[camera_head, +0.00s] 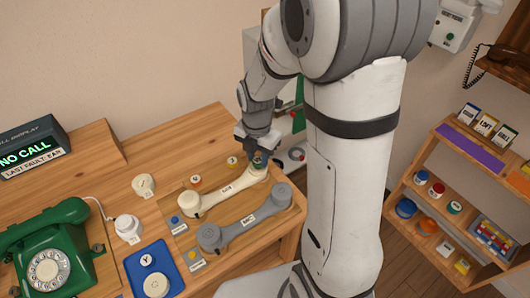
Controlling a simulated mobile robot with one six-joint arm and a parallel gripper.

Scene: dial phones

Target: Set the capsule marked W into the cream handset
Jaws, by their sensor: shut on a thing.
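The cream handset (222,190) lies on the wooden desk, slanting from lower left up to the right, with a small label on its middle. My gripper (258,158) points down at its upper right end. It is shut on a small round piece with a green-teal band (259,162), which I take to be a capsule. No letter on it can be read, so I cannot tell if it is the W capsule. The piece is at or just above the handset's end; whether it is seated there is unclear. The gripper and arm partly hide that end.
A grey handset (245,220) lies in front of the cream one. Small orange, blue and yellow pieces lie nearby. A blue tray (139,259) holds cream caps. A green dial phone (50,250) and a "NO CALL" display (34,148) stand left. Shelves (455,185) stand right.

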